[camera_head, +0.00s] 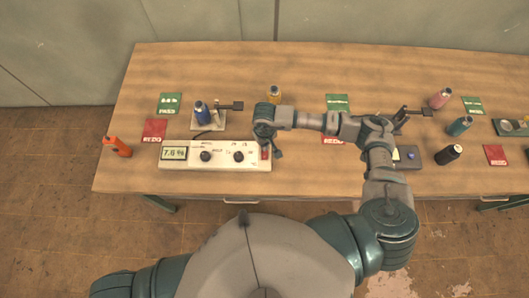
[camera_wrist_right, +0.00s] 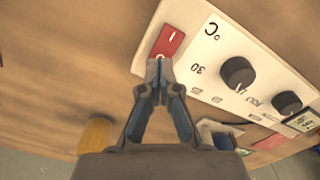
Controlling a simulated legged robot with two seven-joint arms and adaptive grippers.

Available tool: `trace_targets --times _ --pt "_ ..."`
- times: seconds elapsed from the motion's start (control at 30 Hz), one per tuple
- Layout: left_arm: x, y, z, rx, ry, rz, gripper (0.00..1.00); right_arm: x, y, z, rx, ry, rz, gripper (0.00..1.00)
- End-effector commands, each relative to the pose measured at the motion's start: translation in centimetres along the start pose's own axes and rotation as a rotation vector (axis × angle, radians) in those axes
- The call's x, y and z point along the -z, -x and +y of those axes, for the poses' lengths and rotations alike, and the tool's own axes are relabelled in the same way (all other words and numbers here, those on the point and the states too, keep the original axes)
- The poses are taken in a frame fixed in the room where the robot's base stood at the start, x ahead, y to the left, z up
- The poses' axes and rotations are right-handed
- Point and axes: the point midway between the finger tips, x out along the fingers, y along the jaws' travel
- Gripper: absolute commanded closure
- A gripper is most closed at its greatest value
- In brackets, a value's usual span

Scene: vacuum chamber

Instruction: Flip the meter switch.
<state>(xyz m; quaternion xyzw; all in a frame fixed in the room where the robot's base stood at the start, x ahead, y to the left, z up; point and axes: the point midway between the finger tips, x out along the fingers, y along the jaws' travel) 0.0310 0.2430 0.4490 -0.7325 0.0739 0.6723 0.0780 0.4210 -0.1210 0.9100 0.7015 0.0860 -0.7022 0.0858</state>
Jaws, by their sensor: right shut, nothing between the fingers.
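The meter is a white box (camera_head: 215,166) near the front edge of the table, with a green display (camera_head: 174,153) and two black knobs. Its red rocker switch (camera_head: 265,154) is at the right end. In the right wrist view the switch (camera_wrist_right: 170,40) is a red rectangle with white marks on the meter's white face (camera_wrist_right: 205,45). My right gripper (camera_wrist_right: 158,66) is shut and empty, its tips at the near edge of the switch; I cannot tell whether they touch it. In the head view my right gripper (camera_head: 268,140) hangs over the meter's right end. My left gripper is out of view.
Green and red cards (camera_head: 154,130) and several bottles lie or stand around the table. Bare wood lies right of the meter, under my right arm.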

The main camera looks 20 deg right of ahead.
Motion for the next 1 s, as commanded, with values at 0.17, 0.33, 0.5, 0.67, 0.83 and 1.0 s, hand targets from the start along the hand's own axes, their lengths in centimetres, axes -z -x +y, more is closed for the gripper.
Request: trace_targets --times 0.17,0.33,0.5,0.67,0.83,1.0 --pt "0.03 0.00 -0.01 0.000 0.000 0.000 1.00 0.00 0.00 -0.01 0.000 0.000 0.000 1.00" --pt "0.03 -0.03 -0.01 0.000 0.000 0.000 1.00 0.00 -0.03 -0.01 0.000 0.000 0.000 1.00" --pt "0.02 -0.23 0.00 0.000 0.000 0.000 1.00 0.00 -0.23 -0.01 0.000 0.000 0.000 1.00" --pt "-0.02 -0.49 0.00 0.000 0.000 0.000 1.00 0.00 -0.47 0.00 0.000 0.000 0.000 1.00" --pt "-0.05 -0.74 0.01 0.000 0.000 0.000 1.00 -0.01 -0.71 0.00 0.000 0.000 0.000 1.00" --pt "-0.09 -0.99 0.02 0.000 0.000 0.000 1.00 -0.01 -0.95 0.00 0.000 0.000 0.000 1.00"
